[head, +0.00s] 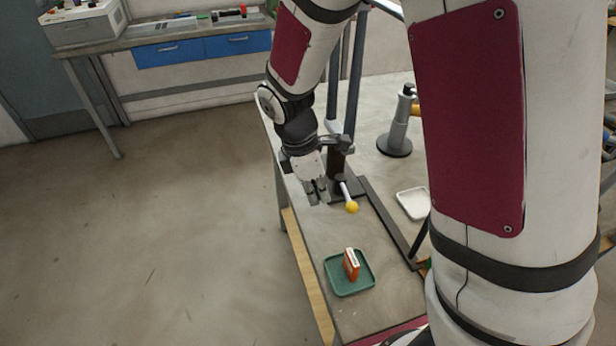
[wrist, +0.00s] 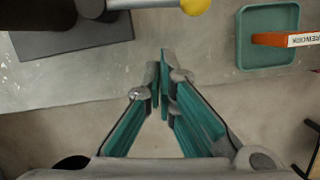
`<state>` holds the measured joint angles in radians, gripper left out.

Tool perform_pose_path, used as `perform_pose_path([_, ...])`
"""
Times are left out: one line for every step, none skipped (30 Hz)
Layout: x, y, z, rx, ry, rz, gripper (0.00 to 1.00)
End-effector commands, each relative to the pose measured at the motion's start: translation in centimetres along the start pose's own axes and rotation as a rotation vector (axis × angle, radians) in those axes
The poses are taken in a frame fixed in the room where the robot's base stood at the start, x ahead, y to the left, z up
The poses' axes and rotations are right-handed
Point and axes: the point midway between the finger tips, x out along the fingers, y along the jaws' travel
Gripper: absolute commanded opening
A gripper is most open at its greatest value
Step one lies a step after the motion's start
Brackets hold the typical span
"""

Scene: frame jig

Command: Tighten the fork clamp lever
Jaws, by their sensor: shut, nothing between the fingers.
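The fork clamp lever shows in the head view as a short silver rod with a yellow ball knob (head: 351,207), at the foot of the dark frame jig (head: 347,186) on the table. In the wrist view the yellow knob (wrist: 195,6) is at the top edge, with part of the silver rod to its left. My gripper (head: 316,199) is beside the lever, left of the knob in the head view. In the wrist view my gripper's fingertips (wrist: 163,75) are together and empty, apart from the knob. The clamp itself is mostly hidden.
A green tray (head: 337,290) holding an orange box (head: 351,265) is on the table near the front. A white dish (head: 409,207) and a grey stand (head: 397,137) are right of the jig. Open floor lies left of the table.

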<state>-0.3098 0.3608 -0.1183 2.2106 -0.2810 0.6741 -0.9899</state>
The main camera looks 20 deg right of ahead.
Motion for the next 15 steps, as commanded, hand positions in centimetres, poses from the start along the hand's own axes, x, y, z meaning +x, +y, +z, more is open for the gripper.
perform_pose_path([0.1, -0.1, 0.9, 0.007, 0.0, 0.0, 0.0])
perform_pose_path([0.3, -0.1, 1.2, 0.005, 0.0, 0.0, 0.0])
perform_pose_path([0.5, -0.1, 1.6, 0.005, 0.001, 0.001, 0.0])
perform_pose_path([0.6, 0.0, 1.9, 0.005, 0.0, 0.0, 0.0])
perform_pose_path([0.7, 0.0, 2.1, 0.006, 0.0, 0.0, 0.0])
perform_pose_path([0.8, 0.0, 2.4, 0.005, 0.0, 0.0, 0.0])
perform_pose_path([0.9, 0.0, 2.5, 0.004, 0.001, 0.001, 0.0])
perform_pose_path([0.9, 0.0, 2.6, 0.004, 0.001, 0.001, 0.0])
perform_pose_path([1.0, 0.0, 2.7, 0.003, 0.001, 0.001, 0.0])
perform_pose_path([1.0, 0.0, 2.8, 0.003, 0.001, 0.001, 0.0])
perform_pose_path([1.0, 0.0, 2.8, 0.003, 0.001, 0.001, 0.0])
perform_pose_path([1.0, 0.0, 2.8, 0.003, 0.001, 0.001, 0.0])
perform_pose_path([1.0, 0.0, 2.8, 0.003, 0.001, 0.001, 0.0])
perform_pose_path([1.0, 0.0, 2.8, 0.003, 0.001, 0.001, 0.0])
perform_pose_path([1.0, 0.0, 2.8, 0.003, 0.001, 0.001, 0.0])
